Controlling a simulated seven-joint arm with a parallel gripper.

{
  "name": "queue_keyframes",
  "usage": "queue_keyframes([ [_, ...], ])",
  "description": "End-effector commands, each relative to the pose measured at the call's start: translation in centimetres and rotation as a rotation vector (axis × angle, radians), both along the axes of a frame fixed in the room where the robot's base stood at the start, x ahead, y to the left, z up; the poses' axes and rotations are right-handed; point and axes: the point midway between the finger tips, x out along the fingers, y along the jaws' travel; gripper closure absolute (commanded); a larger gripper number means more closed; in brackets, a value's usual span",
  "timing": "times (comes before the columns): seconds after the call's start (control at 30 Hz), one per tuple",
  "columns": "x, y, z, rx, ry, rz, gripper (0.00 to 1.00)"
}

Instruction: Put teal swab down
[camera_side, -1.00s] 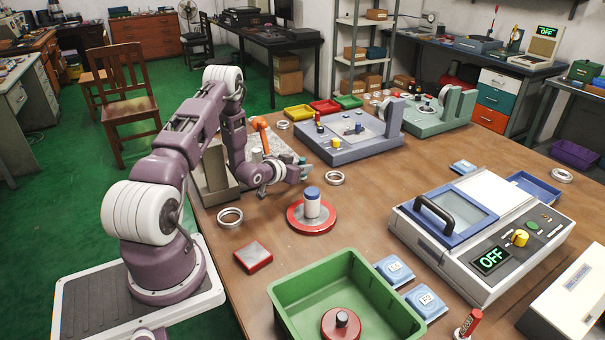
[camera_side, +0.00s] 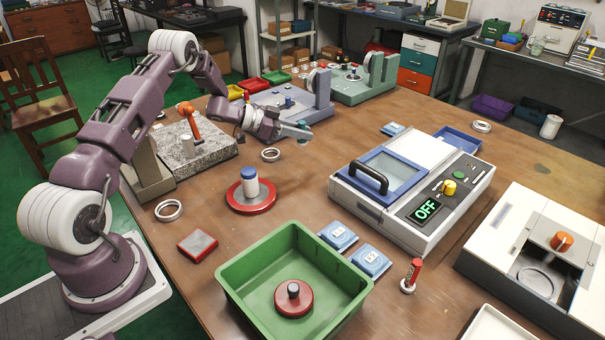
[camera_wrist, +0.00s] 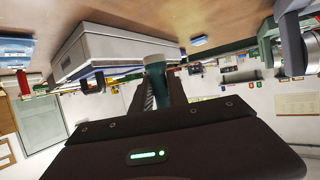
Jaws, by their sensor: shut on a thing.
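My gripper (camera_side: 303,132) is shut on the teal swab (camera_wrist: 158,80) and holds it above the brown table (camera_side: 330,155), clear of its top. In the wrist view the swab sits between the two dark fingers (camera_wrist: 156,98), with a pale end pointing away from my wrist. In the side view only a small teal part of the swab (camera_side: 303,125) shows at the fingertips. The gripper is past a metal ring (camera_side: 270,155), to its upper right.
A white bottle with a blue cap (camera_side: 249,174) stands on a red round base. A grey-blue lidded machine (camera_side: 415,185) reading OFF is right of the gripper. A green bin (camera_side: 345,310) stands at the front. Bare table lies between ring and machine.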

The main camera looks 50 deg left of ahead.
Motion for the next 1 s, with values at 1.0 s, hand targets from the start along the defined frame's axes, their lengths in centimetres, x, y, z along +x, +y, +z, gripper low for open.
queue_keyframes([
  [1.0,0.1,-0.8,-10.7,-0.001,0.000,-0.055,0.71],
])
